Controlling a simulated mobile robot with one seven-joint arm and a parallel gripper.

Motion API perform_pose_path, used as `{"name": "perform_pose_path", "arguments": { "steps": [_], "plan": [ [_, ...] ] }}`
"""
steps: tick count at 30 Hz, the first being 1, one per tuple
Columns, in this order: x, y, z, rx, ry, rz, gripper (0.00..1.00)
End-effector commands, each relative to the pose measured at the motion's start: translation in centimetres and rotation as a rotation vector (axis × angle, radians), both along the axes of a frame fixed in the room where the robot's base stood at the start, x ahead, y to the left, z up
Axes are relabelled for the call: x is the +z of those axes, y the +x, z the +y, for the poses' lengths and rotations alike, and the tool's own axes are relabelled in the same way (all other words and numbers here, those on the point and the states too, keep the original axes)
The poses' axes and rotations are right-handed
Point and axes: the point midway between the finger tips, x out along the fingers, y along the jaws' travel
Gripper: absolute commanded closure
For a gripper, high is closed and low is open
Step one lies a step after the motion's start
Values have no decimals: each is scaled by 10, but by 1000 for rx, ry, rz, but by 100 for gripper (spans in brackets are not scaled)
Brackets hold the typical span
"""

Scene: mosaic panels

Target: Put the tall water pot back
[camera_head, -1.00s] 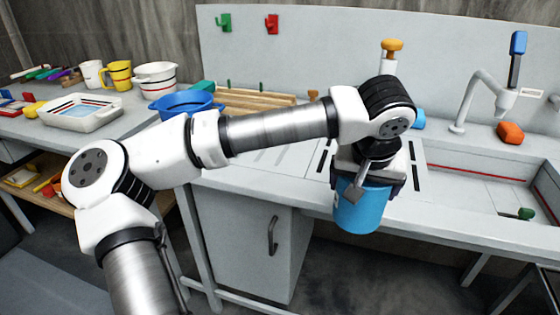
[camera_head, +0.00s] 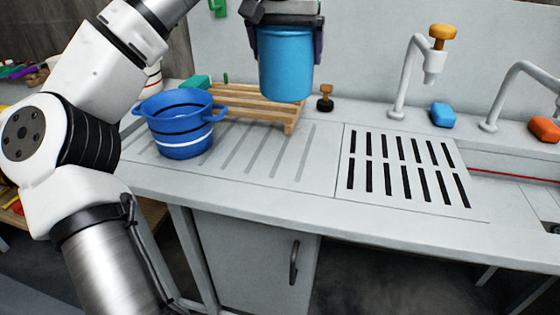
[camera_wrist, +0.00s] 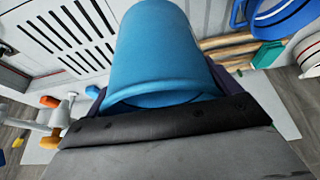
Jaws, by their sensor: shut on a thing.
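The tall water pot is a blue cylinder (camera_head: 286,65); it also fills the middle of the wrist view (camera_wrist: 162,50). My gripper (camera_head: 288,22) is shut on its upper part and holds it in the air, roughly upright, in front of the back panel. In the head view the pot shows above the right end of a slatted wooden rack (camera_head: 245,105) on the counter, apart from the counter surface. The gripper's upper part is cut off by the top edge of the head view.
A blue two-handled basin (camera_head: 180,138) stands left on the ribbed drainboard (camera_head: 262,150). A slotted drain plate (camera_head: 395,203), a tap with an orange knob (camera_head: 442,38), a blue sponge (camera_head: 443,115) and an orange block (camera_head: 543,129) lie to the right. The middle counter is clear.

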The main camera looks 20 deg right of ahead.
Motion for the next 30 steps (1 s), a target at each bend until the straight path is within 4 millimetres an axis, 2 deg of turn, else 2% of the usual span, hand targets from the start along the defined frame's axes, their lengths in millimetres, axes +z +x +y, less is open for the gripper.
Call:
{"name": "perform_pose_path", "arguments": {
  "steps": [5, 15, 18, 30],
  "plan": [
    [-34, 0, 1, -4, 0, 1, 65],
    [-116, -1, 1, -3, -2, 2, 65],
    [-134, 0, 0, -2, -3, 1, 65],
    [-168, 0, 0, -2, -3, 0, 65]
  ]
}}
